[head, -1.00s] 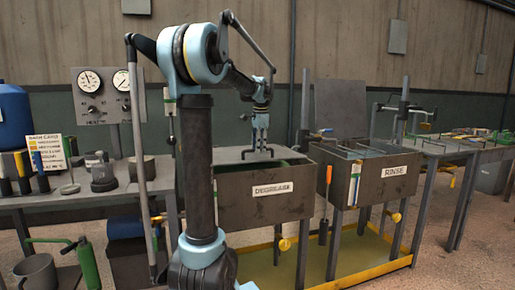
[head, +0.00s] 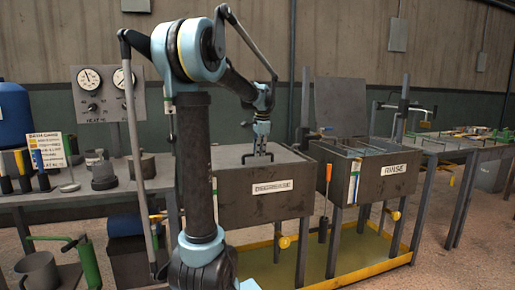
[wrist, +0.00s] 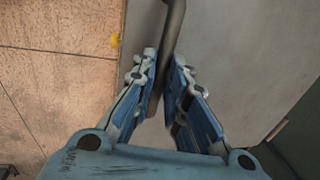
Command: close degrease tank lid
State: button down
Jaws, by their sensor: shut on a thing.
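The degrease tank (head: 265,207) is a dark metal box with a white "DEGREASE" label, left of the rinse tank. Its grey lid (head: 285,167) lies flat across the top, and no liquid shows inside. In the wrist view the lid (wrist: 245,60) is a broad grey panel.
The rinse tank (head: 367,183) stands to the right with its lid (head: 341,106) upright behind it. A bench (head: 100,190) with gauges (head: 105,92) and bottles is on the left. A yellow-edged drip tray (head: 350,272) lies under the tanks. Bare floor shows at the right.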

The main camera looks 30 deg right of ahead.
jog(key=shift+f, duration=0.25)
jog(key=c, duration=1.6)
grip_release()
jog(key=v, duration=1.2)
jog(key=shift+w+a, duration=0.1)
